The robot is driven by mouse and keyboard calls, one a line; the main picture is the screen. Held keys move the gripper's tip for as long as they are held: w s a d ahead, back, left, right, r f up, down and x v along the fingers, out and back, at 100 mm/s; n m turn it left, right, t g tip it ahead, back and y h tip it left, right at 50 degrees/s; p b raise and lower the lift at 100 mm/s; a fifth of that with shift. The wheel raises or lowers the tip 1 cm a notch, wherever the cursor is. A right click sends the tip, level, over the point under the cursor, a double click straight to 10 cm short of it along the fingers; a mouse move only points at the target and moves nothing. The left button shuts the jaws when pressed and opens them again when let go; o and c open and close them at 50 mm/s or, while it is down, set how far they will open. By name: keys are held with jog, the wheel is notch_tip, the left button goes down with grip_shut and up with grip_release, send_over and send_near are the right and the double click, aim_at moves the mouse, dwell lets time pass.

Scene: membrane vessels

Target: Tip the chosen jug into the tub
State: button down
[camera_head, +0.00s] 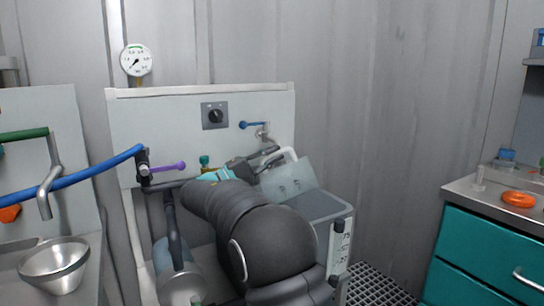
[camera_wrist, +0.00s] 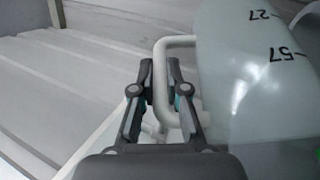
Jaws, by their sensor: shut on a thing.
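The jug (camera_head: 289,183) is translucent and pale, with a white handle and dark marks on its side. In the head view it is tilted over the left back part of the grey tub (camera_head: 338,212). My gripper (camera_head: 262,158) is shut on the jug's handle. In the wrist view my gripper (camera_wrist: 160,78) has its fingers either side of the white handle (camera_wrist: 160,85), and the jug's wall (camera_wrist: 245,75) shows the marks 27 and 57, turned over. My arm hides the tub's front left part. I cannot tell whether liquid is in the jug.
A white panel (camera_head: 170,118) with a dial, purple lever (camera_head: 168,167) and blue tap (camera_head: 255,124) stands behind.

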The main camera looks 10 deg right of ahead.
jog(key=s+d+f+m+y+p, duration=0.1)
jog(key=d+m+y, duration=0.5)
jog(key=d+y, duration=0.9)
jog(key=s+f+y, duration=0.1)
jog(key=s+y, duration=0.1)
jog(key=y, duration=0.4)
jog(key=shift+f+m+p, duration=0.3)
jog(key=shift+m+p, duration=0.05)
jog(key=shift+m, duration=0.05)
jog(key=shift+s, duration=0.15)
dwell(0.5)
